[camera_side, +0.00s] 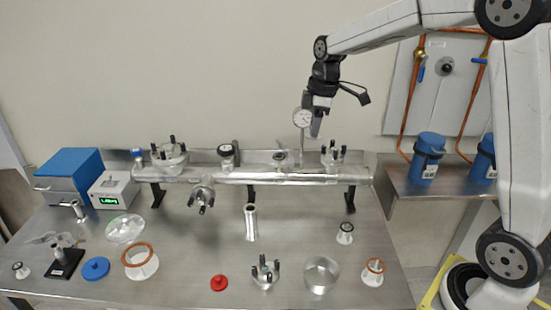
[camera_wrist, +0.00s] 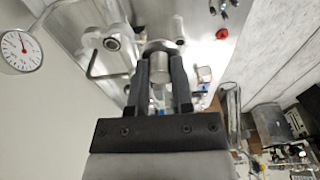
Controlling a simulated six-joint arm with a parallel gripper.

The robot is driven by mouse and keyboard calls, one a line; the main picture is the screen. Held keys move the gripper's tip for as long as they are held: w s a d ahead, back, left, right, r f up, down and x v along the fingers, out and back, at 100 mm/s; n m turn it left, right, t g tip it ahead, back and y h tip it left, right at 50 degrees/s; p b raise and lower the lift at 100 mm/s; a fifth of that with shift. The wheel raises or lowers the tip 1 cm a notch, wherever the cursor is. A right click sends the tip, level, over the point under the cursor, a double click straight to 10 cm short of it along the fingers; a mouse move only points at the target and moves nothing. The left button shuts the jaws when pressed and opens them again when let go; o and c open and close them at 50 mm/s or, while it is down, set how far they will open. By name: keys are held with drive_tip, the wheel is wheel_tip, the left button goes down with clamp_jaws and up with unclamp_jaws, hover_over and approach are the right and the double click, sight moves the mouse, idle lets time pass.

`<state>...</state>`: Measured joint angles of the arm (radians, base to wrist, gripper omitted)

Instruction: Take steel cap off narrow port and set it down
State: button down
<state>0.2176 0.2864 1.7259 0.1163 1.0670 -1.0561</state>
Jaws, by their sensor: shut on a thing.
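My gripper (camera_side: 316,132) is above the right part of the long steel manifold (camera_side: 262,178), just right of the dial gauge, pointing down. In the wrist view, the two dark fingers of my gripper (camera_wrist: 161,78) are shut on a small steel cylinder, the steel cap (camera_wrist: 159,70). A wider round steel shape shows just beyond it. In the side view the fingers and gauge hide the cap. I cannot tell whether the cap still touches the narrow port, which I cannot make out clearly.
The dial gauge (camera_side: 303,118) stands close left of my gripper and also shows in the wrist view (camera_wrist: 22,48). A clamped port (camera_side: 333,156) is close on the right. The bench holds a steel tube (camera_side: 251,222), a red cap (camera_side: 219,283) and rings. Bare bench lies front centre.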

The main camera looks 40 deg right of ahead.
drive_tip(key=shift+r, duration=0.25)
idle(0.6)
drive_tip(key=shift+r, duration=1.3)
drive_tip(key=s+a+f, duration=0.2)
drive_tip(key=s+f, duration=0.5)
drive_tip(key=f, duration=0.3)
drive_tip(key=s+a+f, duration=0.2)
drive_tip(key=s+f, duration=0.5)
drive_tip(key=f, duration=0.3)
drive_tip(key=shift+s+a+f, duration=0.15)
drive_tip(key=shift+a+f, duration=0.2)
drive_tip(key=shift+a, duration=0.05)
